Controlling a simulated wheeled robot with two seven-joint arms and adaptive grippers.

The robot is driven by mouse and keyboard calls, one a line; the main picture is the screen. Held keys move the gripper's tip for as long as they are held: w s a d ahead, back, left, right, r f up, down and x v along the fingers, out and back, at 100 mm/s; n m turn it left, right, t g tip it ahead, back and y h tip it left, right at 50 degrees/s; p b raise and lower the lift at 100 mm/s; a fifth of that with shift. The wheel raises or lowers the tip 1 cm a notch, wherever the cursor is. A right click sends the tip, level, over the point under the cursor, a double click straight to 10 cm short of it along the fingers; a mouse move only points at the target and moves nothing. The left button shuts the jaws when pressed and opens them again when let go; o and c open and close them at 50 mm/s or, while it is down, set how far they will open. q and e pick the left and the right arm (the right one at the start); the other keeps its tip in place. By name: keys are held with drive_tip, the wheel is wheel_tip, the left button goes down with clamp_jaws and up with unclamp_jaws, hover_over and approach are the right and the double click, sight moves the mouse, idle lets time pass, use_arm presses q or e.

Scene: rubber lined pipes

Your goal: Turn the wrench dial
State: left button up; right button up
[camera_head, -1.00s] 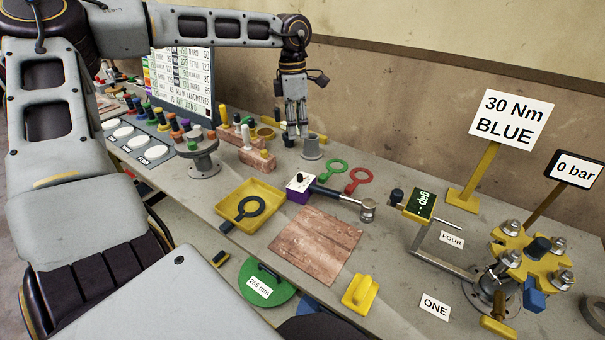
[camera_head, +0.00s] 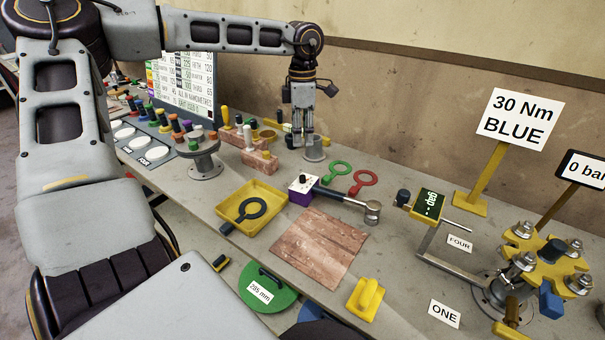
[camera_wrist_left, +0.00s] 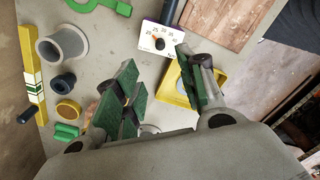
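The wrench dial is a small box with a white top, a black knob and a purple side (camera_head: 299,197), on the bench. In the left wrist view its white face (camera_wrist_left: 150,34) shows numbers around the black knob, ahead of the fingers. A torque wrench with a dark handle and metal head (camera_head: 371,209) lies against the box, pointing right. My left gripper (camera_head: 303,138) hangs pointing down above the bench, behind the dial and apart from it. In the left wrist view its green-padded fingers (camera_wrist_left: 157,66) are spread with nothing between them. My right gripper is not in view.
A grey cylinder (camera_head: 314,154) stands close by my left gripper. Green (camera_head: 338,170) and red (camera_head: 363,181) ring tools lie right of it. A yellow tray (camera_head: 262,208) with a dark ring tool lies left of the dial. A wooden board (camera_head: 318,246) lies in front.

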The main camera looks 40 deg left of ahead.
sight(302, 176)
use_arm(q)
wheel_tip(302, 176, down, 12)
drive_tip(key=shift+s+d+f+b, duration=0.1)
drive_tip(key=shift+s+f+b, duration=0.1)
drive_tip(key=shift+b, duration=0.2)
drive_tip(key=shift+f, duration=0.55)
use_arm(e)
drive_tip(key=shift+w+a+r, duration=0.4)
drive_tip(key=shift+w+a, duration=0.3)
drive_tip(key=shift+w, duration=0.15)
use_arm(q)
drive_tip(key=shift+c, duration=0.7)
drive_tip(key=c, duration=0.7)
clamp_jaws()
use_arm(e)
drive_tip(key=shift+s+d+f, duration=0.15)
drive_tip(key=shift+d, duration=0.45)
